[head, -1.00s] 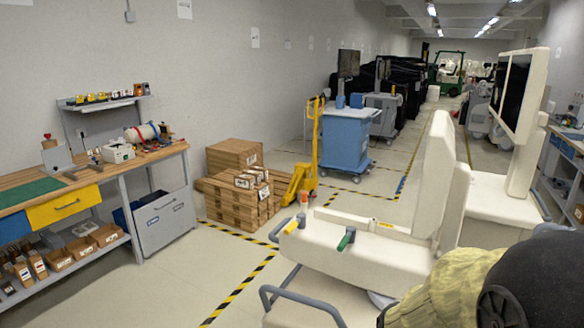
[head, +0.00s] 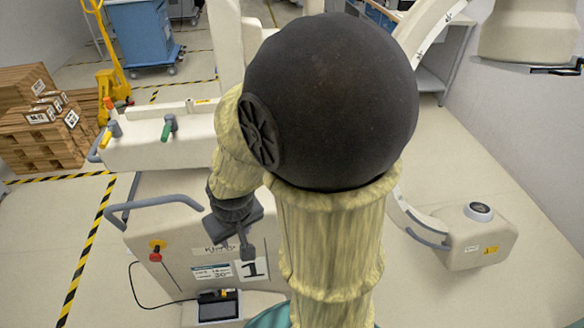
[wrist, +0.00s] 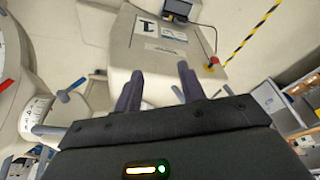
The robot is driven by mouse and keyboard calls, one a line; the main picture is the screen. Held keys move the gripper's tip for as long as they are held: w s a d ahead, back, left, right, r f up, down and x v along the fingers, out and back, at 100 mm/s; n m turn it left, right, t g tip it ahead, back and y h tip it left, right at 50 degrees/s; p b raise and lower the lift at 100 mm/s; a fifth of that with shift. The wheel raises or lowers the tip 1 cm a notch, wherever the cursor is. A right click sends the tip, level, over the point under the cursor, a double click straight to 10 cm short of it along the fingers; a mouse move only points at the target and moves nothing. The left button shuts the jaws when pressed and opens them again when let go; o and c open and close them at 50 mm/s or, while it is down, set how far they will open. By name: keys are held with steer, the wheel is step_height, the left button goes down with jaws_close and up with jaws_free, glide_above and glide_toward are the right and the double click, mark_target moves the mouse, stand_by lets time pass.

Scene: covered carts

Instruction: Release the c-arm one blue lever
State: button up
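C-arm one is the cream unit (head: 165,240) with a "1" label on its front, in the head view and at the top of the wrist view. On its top stand a green lever (head: 169,126), an orange lever (head: 109,104) and a yellow lever (head: 105,139). A blue-grey lever-like bar (wrist: 72,91) shows at the left of the wrist view, apart from my fingers; I cannot tell whether it is the blue lever. My gripper (wrist: 160,72) is open and empty, pointing towards the cart's front. In the head view my arm covers much of the unit.
A grey push handle (head: 160,204) juts from the cart. A red knob (head: 156,247) and a small screen (head: 216,305) with a cable are on its front. A curved arm (head: 430,30) and a cream base (head: 480,237) stand right.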

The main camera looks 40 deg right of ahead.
steer(key=w+d+f+m+t+b, duration=0.1)
steer(key=w+d+f+t+b, duration=0.25)
steer(key=d+f+b, duration=0.45)
steer(key=w+d+f+m+t+b, duration=0.2)
steer(key=w+d+f+b, duration=0.25)
steer(key=d+f, duration=0.7)
steer(key=s+d+f+m+t+h+b, duration=0.2)
steer(key=s+d+m+t+b, duration=0.1)
steer(key=d, duration=0.3)
steer(key=s+d+f+m+t+h+b, duration=0.2)
steer(key=s+d+t+b, duration=0.2)
steer(key=d+t+b, duration=0.1)
steer(key=shift+d+f+m+t+h+b, duration=0.15)
steer(key=shift+d+m+t+h+b, duration=0.3)
steer(key=shift+d, duration=0.8)
steer(key=shift+w, duration=0.1)
steer(key=x, duration=1.7)
steer(key=shift+w+f+b, duration=0.15)
steer(key=shift+w+b, duration=0.05)
steer(key=shift+b, duration=0.15)
jaws_close()
